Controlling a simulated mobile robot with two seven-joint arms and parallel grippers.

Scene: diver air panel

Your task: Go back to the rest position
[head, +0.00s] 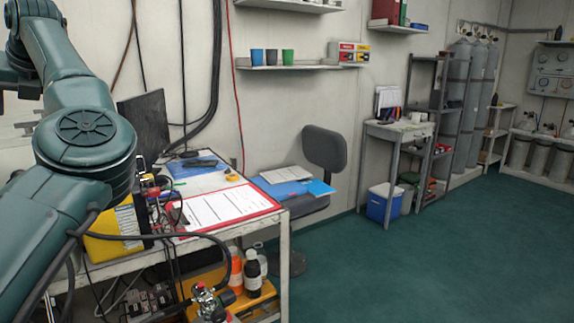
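My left arm fills the left edge of the head view, with a large teal joint in front of the workbench (287,240). Its gripper is outside the picture. My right arm and gripper are not in view. On the bench lie a red-edged clipboard (225,208) with a printed sheet, a dark monitor (144,124) and a yellow case (118,232). My arm hides part of the yellow case and the bench's left end.
A grey chair (325,148) with blue folders (290,182) on it stands beside the bench. Bottles (253,272) and hoses sit under the bench. A blue cooler (384,203), a side table (398,130) and gas cylinders (463,90) line the wall. The green floor (440,265) is clear at right.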

